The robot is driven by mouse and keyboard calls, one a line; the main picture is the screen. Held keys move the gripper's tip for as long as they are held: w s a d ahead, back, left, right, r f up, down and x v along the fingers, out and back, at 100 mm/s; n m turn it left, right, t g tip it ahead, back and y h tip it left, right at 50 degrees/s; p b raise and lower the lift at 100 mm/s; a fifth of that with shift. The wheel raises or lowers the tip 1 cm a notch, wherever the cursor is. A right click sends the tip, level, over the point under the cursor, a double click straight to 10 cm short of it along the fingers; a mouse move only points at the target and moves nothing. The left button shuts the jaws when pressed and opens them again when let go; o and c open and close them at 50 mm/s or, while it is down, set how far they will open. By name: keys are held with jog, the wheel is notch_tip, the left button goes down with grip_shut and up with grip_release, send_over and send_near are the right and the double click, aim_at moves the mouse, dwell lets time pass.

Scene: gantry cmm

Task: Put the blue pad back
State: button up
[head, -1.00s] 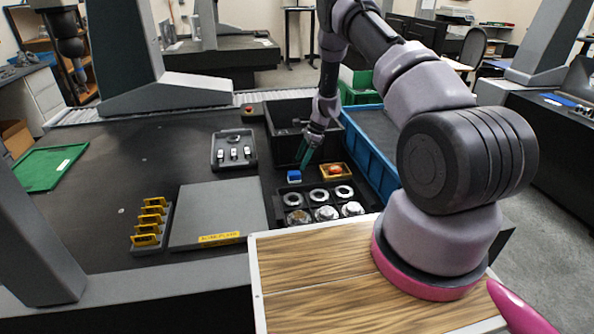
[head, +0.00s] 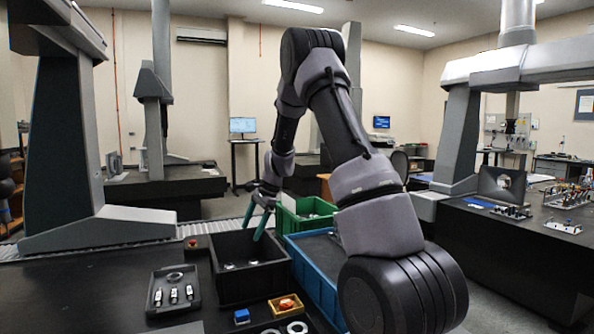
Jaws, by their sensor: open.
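The blue pad (head: 241,316) is a small blue block on the dark table surface, low in the head view. It stands in front of a black bin and just left of a small yellow tray (head: 285,306) holding an orange-red piece. My gripper (head: 256,226) has teal fingers, which are open with nothing visible between them. It hangs over or just behind the back part of the black bin (head: 228,290), well apart from the blue pad. I cannot tell its exact height.
A dark tray with small metal parts (head: 172,288) lies left of the bin. A blue bin (head: 318,283) and a green bin (head: 290,222) stand to its right and behind. Metal rings (head: 297,328) show at the bottom edge. A red button (head: 191,243) sits at the back.

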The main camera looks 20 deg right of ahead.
jog(key=s+r+n+t, duration=0.1)
jog(key=s+r+n, duration=0.1)
jog(key=s+r, duration=0.6)
jog(key=s+r+n+t, duration=0.1)
jog(key=s+r+n, duration=0.2)
jog(key=s+r, duration=0.55)
jog(key=s+r+n+t+h, duration=0.1)
jog(key=s+r, duration=0.3)
jog(key=s, duration=0.4)
jog(key=s+d+r+n+t+h, duration=0.1)
jog(key=s+r+n+t, duration=0.1)
jog(key=s, duration=0.7)
jog(key=shift+s+d+r+n, duration=0.2)
jog(key=shift+r+n, duration=0.65)
jog(key=shift+n, duration=0.15)
